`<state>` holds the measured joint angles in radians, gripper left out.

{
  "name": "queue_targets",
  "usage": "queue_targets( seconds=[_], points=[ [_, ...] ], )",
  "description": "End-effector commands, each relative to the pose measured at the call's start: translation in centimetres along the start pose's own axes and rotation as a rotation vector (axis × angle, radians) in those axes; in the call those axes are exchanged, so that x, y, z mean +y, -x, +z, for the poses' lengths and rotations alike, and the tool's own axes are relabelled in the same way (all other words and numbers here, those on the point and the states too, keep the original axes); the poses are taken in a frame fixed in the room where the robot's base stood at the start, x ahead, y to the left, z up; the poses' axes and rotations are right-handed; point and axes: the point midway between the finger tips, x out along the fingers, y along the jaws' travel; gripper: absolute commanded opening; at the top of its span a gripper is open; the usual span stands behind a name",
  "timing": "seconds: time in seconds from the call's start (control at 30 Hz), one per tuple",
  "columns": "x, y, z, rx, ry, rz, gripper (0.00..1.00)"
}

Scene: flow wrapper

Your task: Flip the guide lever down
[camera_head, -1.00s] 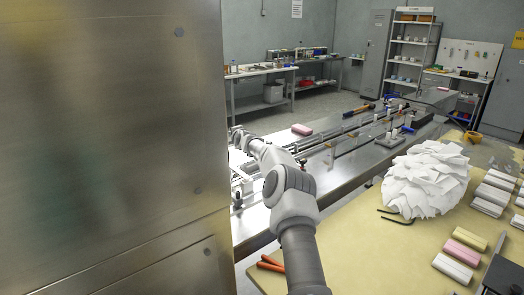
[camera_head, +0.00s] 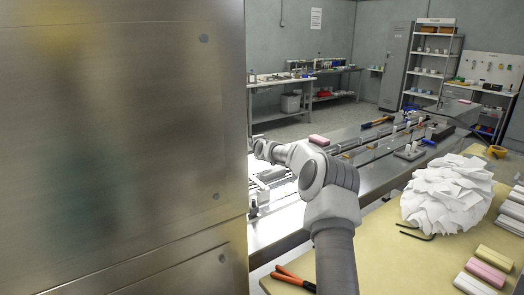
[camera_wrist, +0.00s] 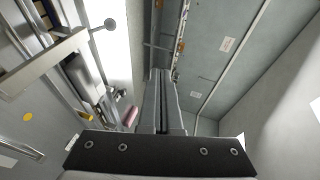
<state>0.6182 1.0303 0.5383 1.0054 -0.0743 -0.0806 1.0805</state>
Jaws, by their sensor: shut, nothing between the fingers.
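In the wrist view my gripper (camera_wrist: 161,75) is shut, its two long grey fingers together with nothing between them. A short rod with a round grey knob (camera_wrist: 110,24) stands out left of the fingertips, apart from them; it may be the guide lever, but I cannot be sure. It joins a metal bar (camera_wrist: 45,62) at the upper left. In the head view my arm reaches over the conveyor bed, and my gripper is hidden behind the steel cabinet. I cannot make out the lever in the head view.
The large steel cabinet (camera_head: 125,130) fills the left of the head view. The conveyor bed (camera_head: 284,226) runs behind my arm. A pile of white wrappers (camera_head: 448,195) and red-handled pliers (camera_head: 292,279) lie on the tan table (camera_head: 390,265). A pink block (camera_head: 318,140) lies farther back.

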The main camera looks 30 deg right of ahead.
Motion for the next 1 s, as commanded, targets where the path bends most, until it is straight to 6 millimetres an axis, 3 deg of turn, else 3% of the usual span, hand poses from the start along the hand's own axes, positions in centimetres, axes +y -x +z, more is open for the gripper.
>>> queue_targets(
  seconds=[0.8,1.0],
  points=[
    [0.1,11.1,-0.1,0.002,0.002,0.001,0.00],
    [0.1,12.8,0.0,0.000,0.001,0.001,0.00]
  ],
)
